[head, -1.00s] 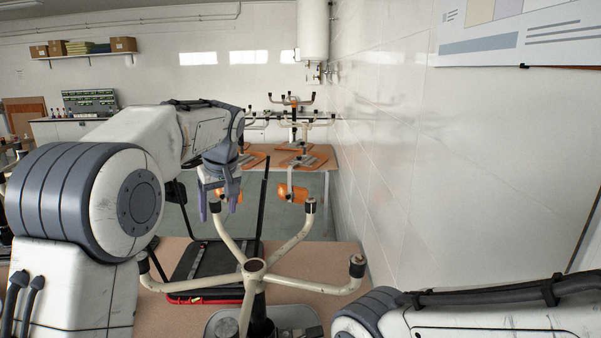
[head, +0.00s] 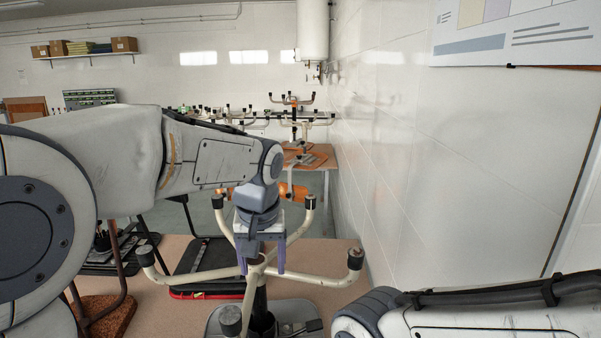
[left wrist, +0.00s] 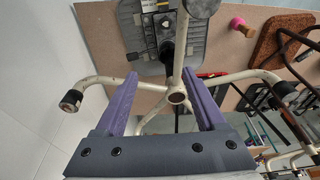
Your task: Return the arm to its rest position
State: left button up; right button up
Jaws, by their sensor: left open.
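My left arm reaches in from the left of the head view. Its gripper (head: 262,268) points down over the hub of a stripped chair base (head: 314,280) with cream legs and dark end caps. In the left wrist view the two purple fingers (left wrist: 162,105) are spread apart with nothing held between them. The base's hub (left wrist: 177,97) shows between the fingers, below them; I cannot tell the exact gap. My right arm (head: 480,312) shows at the lower right of the head view, but its gripper is out of view.
The chair base stands on a brown table (head: 335,254). A black frame with a red edge (head: 205,294) lies behind it. A brown cushioned piece (head: 105,314) is at the left. A white wall (head: 480,160) bounds the right side. More chair bases stand on a table behind.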

pick_arm(q)
jog(key=s+d+f+m+g+h, duration=0.1)
jog(key=s+f+m, duration=0.35)
jog(key=s, duration=0.85)
jog(key=s+d+f+m+g, duration=0.15)
jog(key=s+f+m, duration=0.35)
jog(key=s, duration=0.8)
notch_tip(320, 180, down, 10)
jog(key=n+b, duration=0.1)
jog(key=b, duration=0.9)
jog(key=shift+w+f, duration=0.2)
jog(key=shift+w, duration=0.25)
jog(key=shift+a+n, duration=0.1)
jog(key=shift+n, duration=0.15)
